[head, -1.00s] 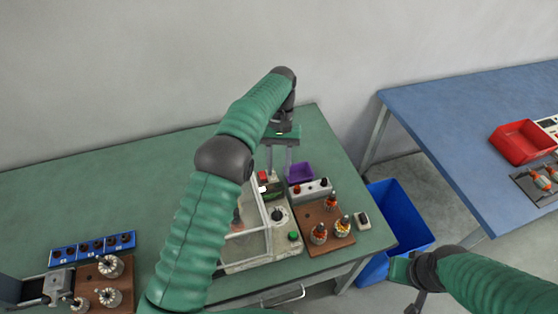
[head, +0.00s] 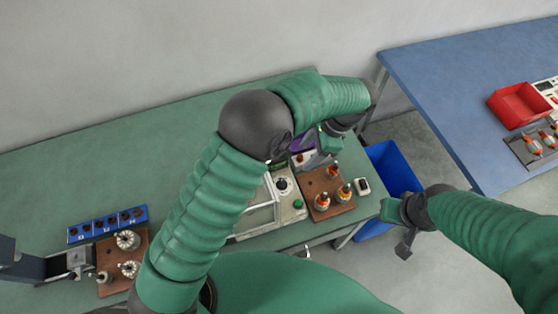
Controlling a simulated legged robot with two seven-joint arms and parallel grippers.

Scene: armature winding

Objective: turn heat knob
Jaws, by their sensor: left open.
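A pale machine panel (head: 290,207) on the green table carries a black dial knob (head: 282,184) and a green button (head: 298,204). I cannot tell which knob is the heat knob. My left gripper (head: 318,156) is open over the grey box, close to its knob; whether it touches is hidden. My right gripper (head: 398,232) hangs off the table's right side, over the floor; its jaw state is unclear.
A brown board (head: 336,208) with several wound armatures and a small pale device (head: 362,186) lie right of the panel. A purple tray (head: 303,141) is behind my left gripper. A blue bin (head: 392,165) stands between the tables. A blue rack (head: 108,224) is at left.

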